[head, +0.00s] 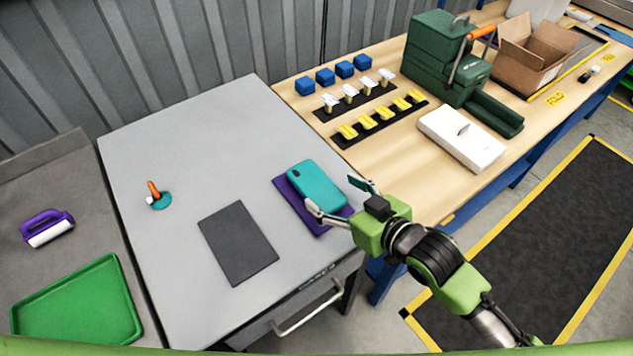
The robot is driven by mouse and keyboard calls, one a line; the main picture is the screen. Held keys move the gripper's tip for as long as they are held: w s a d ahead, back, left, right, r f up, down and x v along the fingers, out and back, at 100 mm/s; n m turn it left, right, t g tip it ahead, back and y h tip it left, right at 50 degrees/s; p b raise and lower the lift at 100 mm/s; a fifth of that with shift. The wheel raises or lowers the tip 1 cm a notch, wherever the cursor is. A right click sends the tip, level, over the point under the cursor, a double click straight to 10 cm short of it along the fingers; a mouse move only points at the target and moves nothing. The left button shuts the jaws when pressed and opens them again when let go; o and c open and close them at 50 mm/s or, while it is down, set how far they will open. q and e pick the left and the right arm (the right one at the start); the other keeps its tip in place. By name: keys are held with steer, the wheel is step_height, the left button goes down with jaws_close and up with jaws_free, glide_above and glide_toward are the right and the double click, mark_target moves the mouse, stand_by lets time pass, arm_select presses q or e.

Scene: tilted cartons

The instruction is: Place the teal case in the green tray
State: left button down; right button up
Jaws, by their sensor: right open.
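The teal case (315,186) looks like a phone case with a camera cutout. It lies on a purple mat (290,198) at the right side of the grey table. The green tray (78,310) is at the lower left on a separate grey surface and is empty. My right gripper (338,198) is open at the right edge of the teal case. One finger is by the case's near corner and the other is beyond its right side. I cannot tell whether either finger touches it. My left gripper is not in view.
A dark mat (238,242) lies mid-table, with a small teal and orange item (159,196) left of it. A purple-handled roller (47,228) lies behind the tray. The wooden bench (400,150) holds blue blocks, yellow pieces, a white box (461,138), a green machine and a carton.

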mark_target(316, 184)
steer(key=shift+w+a, duration=0.1)
steer(key=shift+a, duration=0.05)
steer(key=shift+w+a+f, duration=0.15)
steer(key=shift+p+x, duration=0.7)
steer(key=shift+x, duration=1.55)
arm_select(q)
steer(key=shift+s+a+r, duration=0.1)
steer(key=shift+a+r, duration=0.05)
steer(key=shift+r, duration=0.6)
arm_select(e)
steer(key=shift+f, duration=0.15)
steer(key=shift+c, duration=0.4)
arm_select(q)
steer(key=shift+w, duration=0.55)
arm_select(e)
steer(key=c, duration=1.2)
